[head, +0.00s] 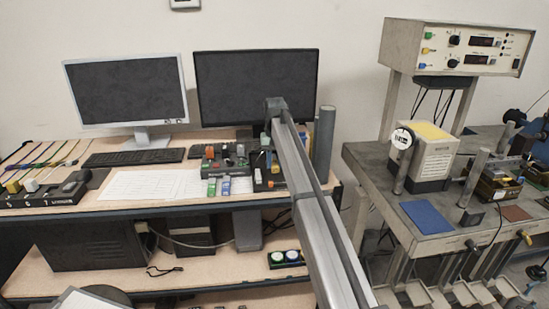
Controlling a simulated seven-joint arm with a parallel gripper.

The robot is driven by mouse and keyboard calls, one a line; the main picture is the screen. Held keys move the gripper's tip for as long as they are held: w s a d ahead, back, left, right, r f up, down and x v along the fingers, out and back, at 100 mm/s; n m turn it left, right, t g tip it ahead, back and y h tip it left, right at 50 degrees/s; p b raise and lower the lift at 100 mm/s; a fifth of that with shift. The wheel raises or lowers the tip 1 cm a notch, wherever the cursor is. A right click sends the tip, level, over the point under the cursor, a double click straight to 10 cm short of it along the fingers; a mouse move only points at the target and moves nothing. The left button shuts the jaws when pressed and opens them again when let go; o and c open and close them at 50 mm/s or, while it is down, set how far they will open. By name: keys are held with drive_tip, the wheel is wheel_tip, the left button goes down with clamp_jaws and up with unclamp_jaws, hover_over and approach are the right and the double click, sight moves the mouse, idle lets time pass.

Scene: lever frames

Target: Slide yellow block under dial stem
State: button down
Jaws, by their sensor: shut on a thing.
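A round white dial (402,138) stands on a grey post on the right bench, in front of a pale box with a yellow top (434,130). The dial's stem is too small to make out. My arm rises from the bottom middle to a dark joint above the desk. My gripper's fingers do not show, so what they hold is hidden.
Two dark monitors (256,88) stand at the back of the desk. Small coloured parts (225,187) lie mid-desk, partly near my arm. A blue mat (426,217) lies on the right bench, with posts and an instrument nearby. A gap separates desk and bench.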

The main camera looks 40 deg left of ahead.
sight(273, 158)
drive_tip(key=shift+w+f, duration=0.1)
drive_tip(key=shift+f, duration=1.6)
drive_tip(key=shift+w+a, duration=1.55)
drive_tip(key=shift+a, duration=0.1)
drive_tip(key=shift+c, duration=1.9)
unclamp_jaws()
drive_tip(key=shift+d+r, duration=0.1)
drive_tip(key=shift+s+d+r, duration=0.3)
drive_tip(key=shift+s+r, duration=0.05)
drive_tip(key=shift+r, duration=0.2)
drive_tip(key=shift+s+d+r, duration=0.3)
drive_tip(key=shift+s+r, duration=0.05)
drive_tip(key=shift+r, duration=0.2)
